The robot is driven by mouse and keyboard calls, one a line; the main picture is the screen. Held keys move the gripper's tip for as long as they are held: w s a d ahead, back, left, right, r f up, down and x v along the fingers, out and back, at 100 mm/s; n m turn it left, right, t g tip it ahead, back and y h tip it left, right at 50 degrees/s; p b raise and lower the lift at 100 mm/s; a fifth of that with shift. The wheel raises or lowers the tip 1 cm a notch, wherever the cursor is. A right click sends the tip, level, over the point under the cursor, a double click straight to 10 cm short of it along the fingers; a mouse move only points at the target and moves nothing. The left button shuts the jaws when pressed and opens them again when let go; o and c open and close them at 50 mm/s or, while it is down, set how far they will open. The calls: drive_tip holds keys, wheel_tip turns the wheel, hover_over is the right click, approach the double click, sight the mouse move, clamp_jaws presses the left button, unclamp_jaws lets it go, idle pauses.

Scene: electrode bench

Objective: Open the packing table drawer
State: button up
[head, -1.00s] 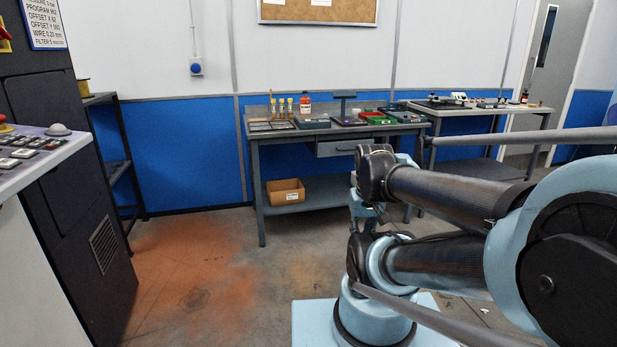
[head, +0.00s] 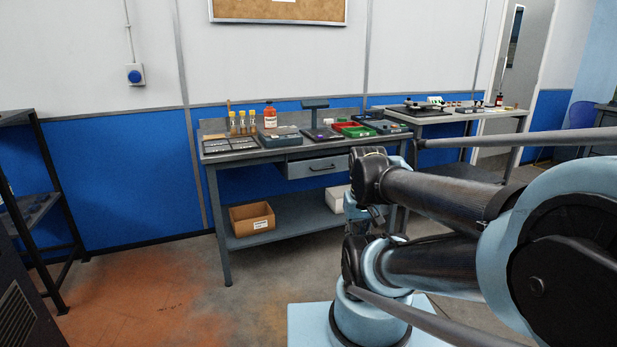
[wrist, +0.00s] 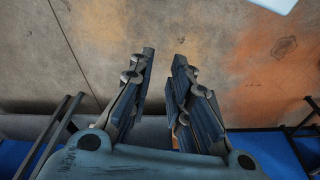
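The packing table (head: 214,193) stands against the blue and white wall in the head view. Its drawer (head: 317,168) hangs under the tabletop, right of the table's middle, and looks shut. A dark bar handle (head: 323,168) runs across the drawer front. My folded arm stands in front of the table's right part and covers its right end. My gripper (wrist: 163,58) shows in the wrist view, fingers apart with nothing between them. It points over bare floor, away from the drawer. The gripper cannot be made out in the head view.
Vials (head: 242,124), a red bottle (head: 270,116), trays and bins (head: 352,129) stand on the tabletop. A cardboard box (head: 252,217) sits on the lower shelf. A dark rack (head: 40,190) stands at left, a second table (head: 470,118) at right. Floor before the table's left part is clear.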

drive_tip(key=shift+w, duration=0.2)
drive_tip(key=w+a+r+m+t+y, duration=0.2)
drive_tip(key=w, duration=0.9)
drive_tip(key=w+a+r+m+t+y, duration=0.1)
drive_tip(key=w+r+m+t, duration=0.1)
drive_tip(key=w, duration=0.8)
drive_tip(key=w+a+r+m+t+y, duration=0.1)
drive_tip(key=w+a+r+t+y, duration=0.1)
drive_tip(key=w, duration=0.9)
drive_tip(key=w+d+f+m+t, duration=0.2)
drive_tip(key=w+d+f+m, duration=0.15)
drive_tip(key=w, duration=0.45)
drive_tip(key=w+d+f+m+t, duration=0.2)
drive_tip(key=w+d+f+m, duration=0.15)
drive_tip(key=w, duration=0.45)
drive_tip(key=w+d+f+m+t, duration=0.3)
drive_tip(key=w+d+f, duration=0.1)
drive_tip(key=w, duration=0.3)
drive_tip(key=x, duration=1.8)
drive_tip(key=shift+s+f, duration=0.1)
drive_tip(key=shift+f, duration=0.25)
clamp_jaws()
